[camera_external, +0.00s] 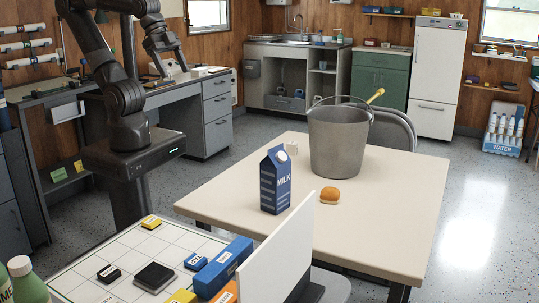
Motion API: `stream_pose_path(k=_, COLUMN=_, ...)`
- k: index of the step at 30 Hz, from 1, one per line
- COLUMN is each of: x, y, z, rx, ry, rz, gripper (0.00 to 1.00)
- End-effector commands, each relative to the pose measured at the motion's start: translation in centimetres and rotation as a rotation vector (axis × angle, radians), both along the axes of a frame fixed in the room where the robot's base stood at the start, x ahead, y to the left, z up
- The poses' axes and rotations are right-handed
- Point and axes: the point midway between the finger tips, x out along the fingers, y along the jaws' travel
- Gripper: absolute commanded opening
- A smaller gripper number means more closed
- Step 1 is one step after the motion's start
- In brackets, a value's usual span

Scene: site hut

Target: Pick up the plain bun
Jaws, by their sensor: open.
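The plain bun (330,195) is small, round and golden brown. It lies on the cream table (235,200), to the right of a blue milk carton (275,180) and in front of a grey metal bucket (340,140). My gripper (166,72) is at the upper left, pointing down over the grey desk area. It is open, with nothing seen between its fingers, and far from the bun. Its fingertips are small in this view.
A white panel (283,250) rises in front of the table's near edge. The table's right side is clear.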

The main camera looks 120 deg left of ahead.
Motion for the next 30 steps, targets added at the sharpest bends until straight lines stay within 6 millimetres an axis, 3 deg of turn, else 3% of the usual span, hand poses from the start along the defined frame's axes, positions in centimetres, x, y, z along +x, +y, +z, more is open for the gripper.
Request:
stream_pose_path(k=6, x=0.5, y=0.0, z=0.1, rx=-0.001, ry=0.002, rz=0.002, gripper=0.76)
stream_pose_path(k=11, x=3.3, y=0.3, z=0.5, rx=-0.011, ry=0.013, rz=0.014, gripper=0.76)
stream_pose_path(k=20, x=12.6, y=1.5, z=0.1, rx=-0.033, ry=0.034, rz=0.059, gripper=0.76)
stream_pose_path(k=30, x=23.4, y=3.5, z=-3.9, rx=-0.043, ry=0.057, rz=0.113, gripper=0.76)
